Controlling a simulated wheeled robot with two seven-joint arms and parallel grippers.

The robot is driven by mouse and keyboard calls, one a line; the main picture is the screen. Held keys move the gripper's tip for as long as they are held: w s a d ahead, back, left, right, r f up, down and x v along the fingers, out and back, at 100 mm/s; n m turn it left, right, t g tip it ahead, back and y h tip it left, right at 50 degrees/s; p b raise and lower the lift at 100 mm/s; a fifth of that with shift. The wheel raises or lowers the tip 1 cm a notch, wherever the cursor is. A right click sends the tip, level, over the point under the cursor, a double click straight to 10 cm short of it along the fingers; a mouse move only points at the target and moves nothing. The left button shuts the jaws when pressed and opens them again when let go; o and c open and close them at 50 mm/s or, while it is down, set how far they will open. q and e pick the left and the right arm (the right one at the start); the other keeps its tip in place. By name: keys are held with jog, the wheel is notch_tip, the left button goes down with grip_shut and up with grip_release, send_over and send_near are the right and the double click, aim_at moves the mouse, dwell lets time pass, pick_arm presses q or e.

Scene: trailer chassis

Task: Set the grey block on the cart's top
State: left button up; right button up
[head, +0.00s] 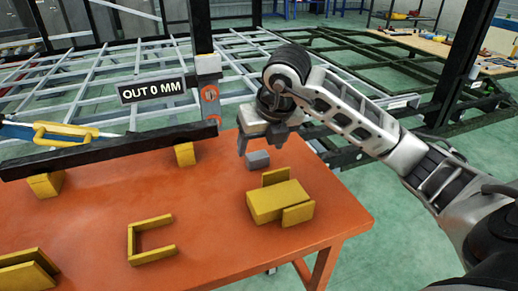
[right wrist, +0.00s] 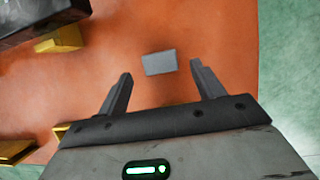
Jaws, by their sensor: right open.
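The grey block (head: 258,159) is small and lies on the orange top (head: 200,225) of a table-like cart, towards its far right part. My right gripper (head: 262,146) is open and empty just above the block, fingers pointing down. In the right wrist view the grey block (right wrist: 158,63) lies slightly turned, between and a little beyond the two fingertips. It appears apart from both fingers. My left gripper is not in view.
A yellow block with upright side plates (head: 278,201) stands just in front of the grey block. A yellow U-shaped bracket (head: 150,240) and other yellow blocks lie left. The middle of the orange top is clear.

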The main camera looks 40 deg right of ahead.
pick_arm(q)
jog(key=shift+p, duration=0.45)
pick_arm(e)
jog(key=v, duration=0.8)
jog(key=shift+r, duration=0.15)
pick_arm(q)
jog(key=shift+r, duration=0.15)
